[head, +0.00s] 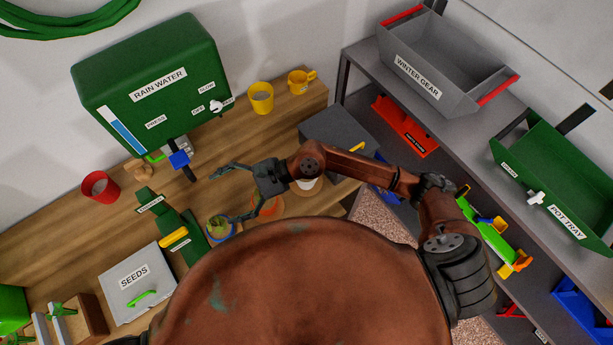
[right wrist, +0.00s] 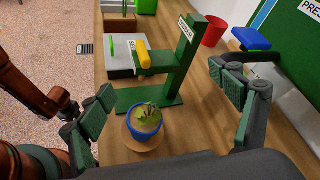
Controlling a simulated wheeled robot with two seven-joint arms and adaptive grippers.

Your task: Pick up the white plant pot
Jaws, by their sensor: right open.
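A white pot (head: 307,184) shows in the head view on the wooden bench, partly hidden beneath my right arm. My right gripper (head: 232,193) is open and empty, left of the white pot, with its fingers spread over the bench. Under and between its fingers, in the right wrist view (right wrist: 172,95), a blue pot with a green plant (right wrist: 145,120) stands on a round wooden saucer; the blue pot also shows in the head view (head: 219,229). The white pot is not seen in the right wrist view. My left gripper does not show.
A green stand with a yellow handle (head: 173,237) is close to the blue pot. An orange ring-shaped thing (head: 270,206) lies by the gripper. The green rain water tank (head: 150,80), red cup (head: 100,186), yellow cups (head: 261,98) and seeds box (head: 136,282) stand around. A grey shelf is right.

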